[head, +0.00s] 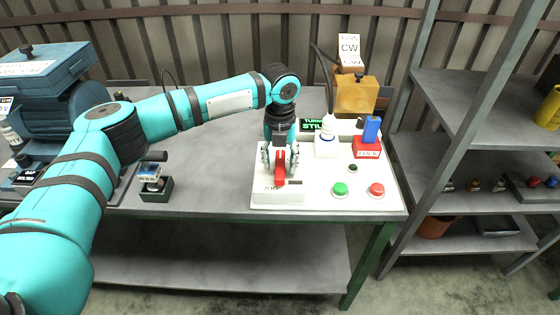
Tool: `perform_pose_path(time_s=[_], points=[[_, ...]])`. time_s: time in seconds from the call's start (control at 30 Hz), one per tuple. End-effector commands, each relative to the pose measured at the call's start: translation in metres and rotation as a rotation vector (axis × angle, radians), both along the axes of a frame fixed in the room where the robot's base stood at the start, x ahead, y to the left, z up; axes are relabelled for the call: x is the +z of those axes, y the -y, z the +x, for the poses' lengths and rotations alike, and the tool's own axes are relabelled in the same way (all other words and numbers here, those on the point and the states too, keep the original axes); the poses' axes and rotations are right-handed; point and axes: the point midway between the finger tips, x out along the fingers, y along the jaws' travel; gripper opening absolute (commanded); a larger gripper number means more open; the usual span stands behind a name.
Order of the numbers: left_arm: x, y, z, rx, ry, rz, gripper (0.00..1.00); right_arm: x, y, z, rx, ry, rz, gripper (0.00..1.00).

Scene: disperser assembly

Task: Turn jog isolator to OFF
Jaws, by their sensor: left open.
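The jog isolator is a red handle (280,168) on the left part of the white control panel (325,198). A small dark label sits on the panel just in front of it; its text is too small to read surely. My left gripper (280,160) points down over the red handle, with its fingers on either side of it. The fingers are open, and I cannot tell whether they touch the handle. The gripper hides the handle's upper part. My right gripper is out of view.
The panel has a green button (340,189), a red button (376,190) and a red lock box (367,148) with a blue piece. Shelves (470,160) stand right.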

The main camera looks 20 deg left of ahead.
Motion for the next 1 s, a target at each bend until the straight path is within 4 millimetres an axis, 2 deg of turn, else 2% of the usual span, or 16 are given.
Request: perform_pose_path(time_s=[0.13,0.4,0.77,1.0], points=[[-0.0077,0.0000,-0.0001,0.000,0.000,0.000,0.48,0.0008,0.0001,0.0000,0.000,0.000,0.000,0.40],[-0.0088,0.0001,-0.0001,0.000,0.000,0.000,0.47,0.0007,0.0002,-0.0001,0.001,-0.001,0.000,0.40],[-0.0084,0.0001,0.0000,0.000,0.000,0.000,0.00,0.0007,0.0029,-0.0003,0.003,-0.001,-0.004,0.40],[-0.0073,0.0002,-0.0003,0.011,-0.001,0.000,0.00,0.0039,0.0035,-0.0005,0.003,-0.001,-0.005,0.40]])
